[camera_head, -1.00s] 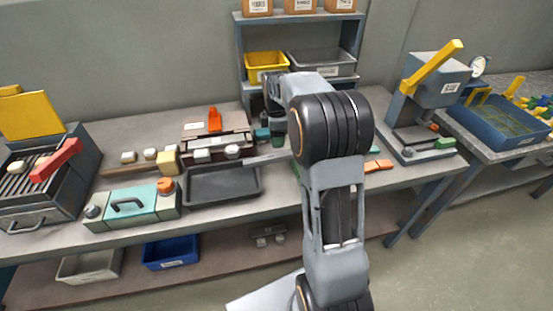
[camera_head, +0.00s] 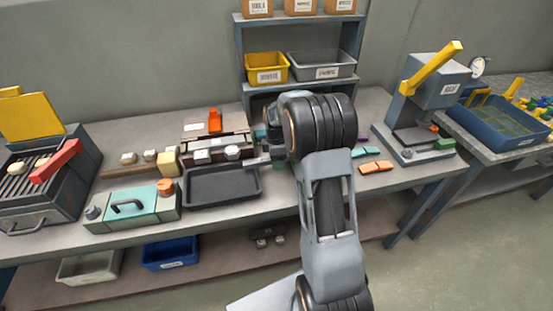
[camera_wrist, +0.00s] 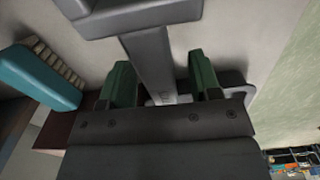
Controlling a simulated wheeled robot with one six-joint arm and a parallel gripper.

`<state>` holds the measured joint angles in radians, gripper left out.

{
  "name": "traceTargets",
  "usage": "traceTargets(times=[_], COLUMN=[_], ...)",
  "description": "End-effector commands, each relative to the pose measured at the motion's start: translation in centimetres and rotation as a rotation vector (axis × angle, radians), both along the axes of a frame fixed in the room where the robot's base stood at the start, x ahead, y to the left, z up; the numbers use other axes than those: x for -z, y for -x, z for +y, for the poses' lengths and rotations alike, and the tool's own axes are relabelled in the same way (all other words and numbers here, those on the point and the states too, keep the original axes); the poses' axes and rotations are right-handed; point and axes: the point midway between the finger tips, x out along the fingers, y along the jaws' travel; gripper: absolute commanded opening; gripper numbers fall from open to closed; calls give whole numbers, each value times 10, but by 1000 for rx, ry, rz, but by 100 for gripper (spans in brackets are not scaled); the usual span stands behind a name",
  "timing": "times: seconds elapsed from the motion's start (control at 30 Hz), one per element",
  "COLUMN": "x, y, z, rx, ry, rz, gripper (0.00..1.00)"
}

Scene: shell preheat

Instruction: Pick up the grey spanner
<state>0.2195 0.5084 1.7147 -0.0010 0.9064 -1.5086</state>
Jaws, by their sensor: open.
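The grey spanner (camera_wrist: 150,60) lies on the bench in the wrist view. Its wide end is at the top left, and its shaft runs down between my gripper's two green fingers. My gripper (camera_wrist: 162,85) is open, with a finger on each side of the shaft and gaps to both. The spanner's lower end is partly hidden behind the gripper body. In the head view a short grey length of the spanner (camera_head: 262,160) shows by the dark tray's right edge, left of my arm. The arm hides the rest of it and the fingers there.
A dark tray (camera_head: 222,199) and a teal-lidded box (camera_head: 131,206) stand left of my arm. Orange pieces (camera_head: 376,167) and a lever press (camera_head: 437,85) are to the right. A teal brush (camera_wrist: 38,75) lies left of the fingers in the wrist view.

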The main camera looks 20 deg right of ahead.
Motion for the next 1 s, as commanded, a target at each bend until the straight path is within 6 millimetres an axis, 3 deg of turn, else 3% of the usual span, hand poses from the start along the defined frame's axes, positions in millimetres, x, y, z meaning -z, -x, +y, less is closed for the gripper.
traceTargets(times=[0.17, 0.77, 1.0], x=[0, 0, -1], y=[0, 0, 0], z=[0, 0, 0], rx=[0, 0, 0], ry=[0, 0, 0], rz=[0, 0, -1], gripper=[57, 0, 0])
